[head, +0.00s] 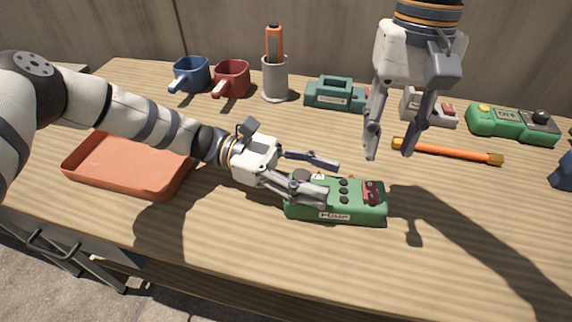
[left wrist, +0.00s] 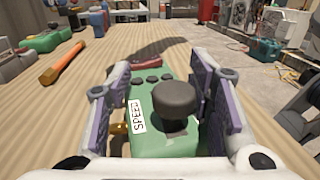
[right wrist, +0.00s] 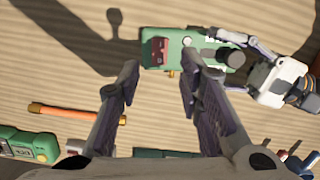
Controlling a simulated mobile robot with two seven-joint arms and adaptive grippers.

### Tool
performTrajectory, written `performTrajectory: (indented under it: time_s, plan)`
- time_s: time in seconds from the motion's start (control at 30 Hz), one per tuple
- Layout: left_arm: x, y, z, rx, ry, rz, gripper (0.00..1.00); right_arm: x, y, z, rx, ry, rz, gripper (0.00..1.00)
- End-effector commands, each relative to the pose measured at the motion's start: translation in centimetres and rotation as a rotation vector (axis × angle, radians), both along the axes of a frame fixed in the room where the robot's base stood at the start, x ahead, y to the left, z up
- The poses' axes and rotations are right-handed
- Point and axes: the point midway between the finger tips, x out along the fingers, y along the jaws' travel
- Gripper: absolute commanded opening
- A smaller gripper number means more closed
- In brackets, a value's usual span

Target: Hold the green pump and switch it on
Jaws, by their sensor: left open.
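The green pump (head: 337,214) lies on the wooden table, with a PUMP label on its front, black buttons and a dark red switch block (head: 373,193) at its right end. My left gripper (head: 333,180) is open, its fingers on either side of the pump's left part. In the left wrist view the pump (left wrist: 165,132) sits between the fingers, with a black knob (left wrist: 174,98) close up; finger contact is unclear. My right gripper (head: 389,155) is open and empty, pointing down above the table behind the pump. The right wrist view shows the pump (right wrist: 180,62) beyond its fingertips.
An orange bar (head: 447,152) lies behind and right of the pump. A green device (head: 512,124), a grey device (head: 440,112) and a teal one (head: 331,93) stand farther back, near two mugs and a grey cup (head: 275,82). A coral tray (head: 125,170) is at left. The front right is clear.

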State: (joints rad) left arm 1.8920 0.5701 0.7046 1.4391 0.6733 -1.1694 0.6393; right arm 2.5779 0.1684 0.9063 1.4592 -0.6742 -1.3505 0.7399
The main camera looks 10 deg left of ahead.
Motion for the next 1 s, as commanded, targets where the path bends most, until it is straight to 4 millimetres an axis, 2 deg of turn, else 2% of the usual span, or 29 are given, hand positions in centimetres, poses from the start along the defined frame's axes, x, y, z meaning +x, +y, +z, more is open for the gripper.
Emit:
performTrajectory:
  time_s: [0.13, 0.37, 0.4, 0.6, 0.83, 0.97, 1.0]
  plan:
    - [-0.18, -1.09, 0.00, 0.000, 0.000, 0.000, 0.47, 0.00, 0.00, 0.00, 0.000, 0.000, 0.000, 0.33]
    - [-0.19, -1.18, 0.01, 0.000, -0.001, 0.000, 0.47, 0.00, 0.00, 0.00, 0.000, 0.000, 0.000, 0.33]
    - [-0.20, -1.17, 0.01, 0.000, -0.001, 0.000, 0.43, 0.00, 0.00, 0.00, 0.000, 0.000, 0.000, 0.33]
    - [-0.19, -1.14, 0.01, 0.000, 0.000, 0.000, 0.00, 0.00, 0.00, -0.01, 0.000, 0.000, 0.000, 0.33]
    - [-0.19, -1.13, 0.01, 0.000, -0.001, 0.000, 0.00, 0.00, 0.00, -0.01, 0.000, 0.000, 0.000, 0.33]
    - [-0.19, -1.13, 0.01, 0.000, -0.001, 0.000, 0.00, 0.05, -0.01, 0.25, 0.006, 0.000, 0.059, 0.04]
    - [-0.19, -1.13, 0.01, 0.000, -0.001, 0.000, 0.00, 0.11, -0.04, 0.48, 0.014, 0.000, 0.121, 0.00]
